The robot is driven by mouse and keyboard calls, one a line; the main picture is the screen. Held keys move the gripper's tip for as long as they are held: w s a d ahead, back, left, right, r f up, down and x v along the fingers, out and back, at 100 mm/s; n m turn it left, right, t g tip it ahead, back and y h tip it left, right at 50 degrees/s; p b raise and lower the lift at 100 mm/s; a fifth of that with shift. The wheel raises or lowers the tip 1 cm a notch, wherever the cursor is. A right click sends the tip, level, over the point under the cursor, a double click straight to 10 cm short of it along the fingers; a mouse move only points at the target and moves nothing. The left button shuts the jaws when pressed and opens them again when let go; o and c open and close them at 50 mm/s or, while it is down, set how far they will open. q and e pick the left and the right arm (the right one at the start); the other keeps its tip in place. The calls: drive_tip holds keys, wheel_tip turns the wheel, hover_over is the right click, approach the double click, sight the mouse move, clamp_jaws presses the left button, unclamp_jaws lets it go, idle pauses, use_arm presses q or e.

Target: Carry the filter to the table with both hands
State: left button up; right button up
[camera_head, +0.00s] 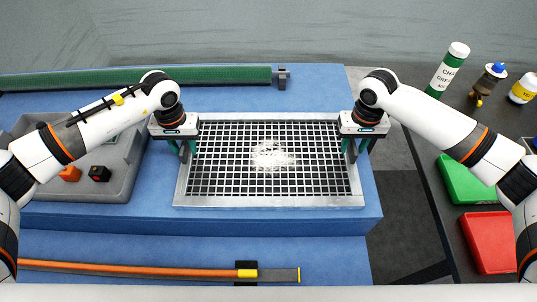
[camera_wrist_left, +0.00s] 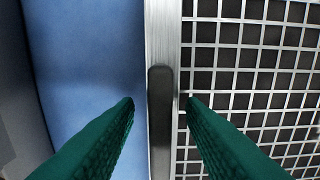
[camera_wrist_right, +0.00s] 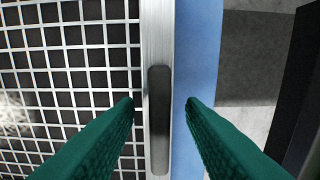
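The filter (camera_head: 225,201) is a rectangular metal frame with a white grid over dark material and a patch of white fluff in its middle. It lies flat on the blue surface. My left gripper (camera_head: 187,150) is at its left side bar; in the left wrist view its green fingers (camera_wrist_left: 158,102) stand open on either side of the bar and its dark grip (camera_wrist_left: 160,120). My right gripper (camera_head: 356,150) is at the right side bar; in the right wrist view its fingers (camera_wrist_right: 160,102) are open on either side of that bar and its dark grip (camera_wrist_right: 159,120).
A grey tray (camera_head: 125,170) with small orange and dark items is at the left. A green roller (camera_head: 140,78) lies behind. A dark table (camera_head: 455,215) at the right holds bottles, a green bin (camera_head: 465,180) and a red bin (camera_head: 490,240). An orange rod (camera_head: 140,268) lies in front.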

use_arm(q)
drive_tip(key=shift+c, duration=0.2)
use_arm(e)
drive_tip(key=shift+c, duration=0.2)
use_arm(q)
clamp_jaws()
use_arm(e)
clamp_jaws()
drive_tip(key=shift+w+r, duration=0.1)
idle(0.7)
